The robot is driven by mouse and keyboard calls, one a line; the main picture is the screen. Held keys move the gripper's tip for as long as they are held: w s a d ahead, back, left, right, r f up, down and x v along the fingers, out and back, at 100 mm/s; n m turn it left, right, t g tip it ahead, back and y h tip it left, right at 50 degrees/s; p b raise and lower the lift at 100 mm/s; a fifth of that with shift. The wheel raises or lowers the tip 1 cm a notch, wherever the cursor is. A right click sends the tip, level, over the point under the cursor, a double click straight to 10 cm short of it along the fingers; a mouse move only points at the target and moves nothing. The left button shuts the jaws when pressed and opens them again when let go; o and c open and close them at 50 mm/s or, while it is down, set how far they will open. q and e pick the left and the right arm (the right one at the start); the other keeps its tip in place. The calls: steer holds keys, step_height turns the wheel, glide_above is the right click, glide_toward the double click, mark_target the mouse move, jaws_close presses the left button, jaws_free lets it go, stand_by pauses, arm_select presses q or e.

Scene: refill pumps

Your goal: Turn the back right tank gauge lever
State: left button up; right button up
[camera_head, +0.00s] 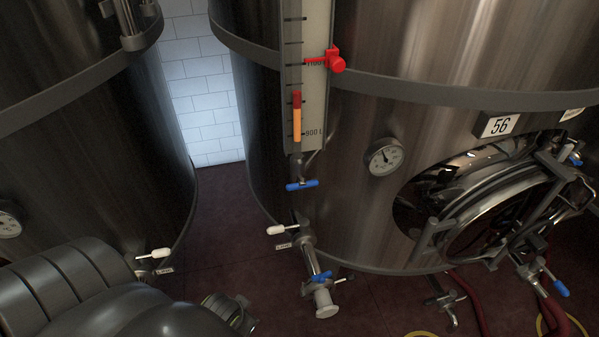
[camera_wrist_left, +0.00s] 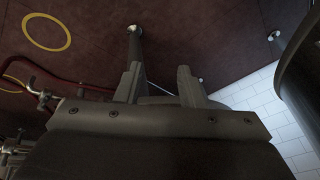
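The large steel tank (camera_head: 350,215) on the right carries a tall level gauge (camera_head: 312,100) with a scale, a red-orange float and a red marker. A blue lever (camera_head: 301,184) sits at the gauge's foot and lies roughly level. My left arm fills the lower left of the head view; its fingertips are not clear there. In the left wrist view my left gripper (camera_wrist_left: 160,85) shows two fingers apart with nothing between them. The blue lever is not visible in that view. My right gripper is not in view.
A white-handled valve (camera_head: 277,230) and an outlet pipe (camera_head: 325,298) with a blue handle stand below the gauge. A round dial (camera_head: 384,157) and an open-framed hatch (camera_head: 500,215) are right of it. Another tank (camera_head: 90,130) stands left, with a narrow floor gap between.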

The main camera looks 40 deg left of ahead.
arm_select(q)
step_height(320, 180, up, 11)
steer(key=w+a+m+t+p, duration=0.1)
steer(key=w+a+t+p, duration=0.1)
steer(key=m+t+h+p, duration=0.1)
steer(key=m+t+h, duration=0.7)
steer(key=m+h, duration=0.8)
glide_toward(296, 184)
steer(key=w+d+m+y+b, duration=0.1)
steer(key=d, duration=0.1)
steer(key=w+d+b, duration=0.1)
steer(key=w, duration=0.1)
steer(key=w+d+r+m+y+b, duration=0.1)
steer(key=w+d, duration=0.1)
steer(key=shift+w+d+m+y, duration=0.15)
steer(key=shift+d+m+y, duration=0.15)
steer(key=shift+d, duration=0.05)
steer(key=shift+p+x, duration=0.35)
steer(key=shift+x, duration=0.75)
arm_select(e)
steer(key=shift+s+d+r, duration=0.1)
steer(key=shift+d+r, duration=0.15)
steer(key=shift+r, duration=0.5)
arm_select(q)
steer(key=shift+f, duration=0.1)
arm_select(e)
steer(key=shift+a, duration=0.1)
arm_select(q)
jaws_close()
